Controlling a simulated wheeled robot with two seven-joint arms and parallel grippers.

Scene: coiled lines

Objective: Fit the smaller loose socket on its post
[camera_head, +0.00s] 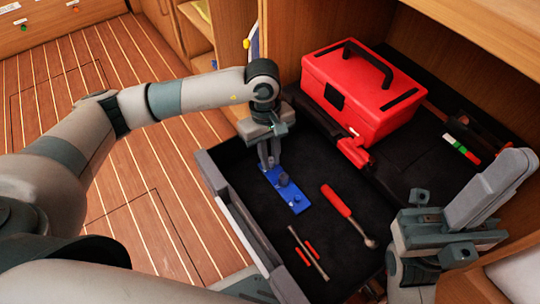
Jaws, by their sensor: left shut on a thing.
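A blue socket rail (297,203) lies on the dark lining of the open drawer. A short dark-blue socket or post (284,180) stands up near its middle, and a smaller raised post shows towards its near right end. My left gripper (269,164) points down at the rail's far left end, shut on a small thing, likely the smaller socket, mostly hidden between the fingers. I cannot tell whether that thing touches a post. My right gripper (429,228) is off to the right, above the drawer's right side; its fingertips are not clear.
A red-handled ratchet (337,202) and a thin rod (308,252) with small red pieces lie in the drawer. A red toolbox (352,101) stands behind, with a red tool (355,154) before it. The drawer's grey left wall (231,210) is close to my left arm.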

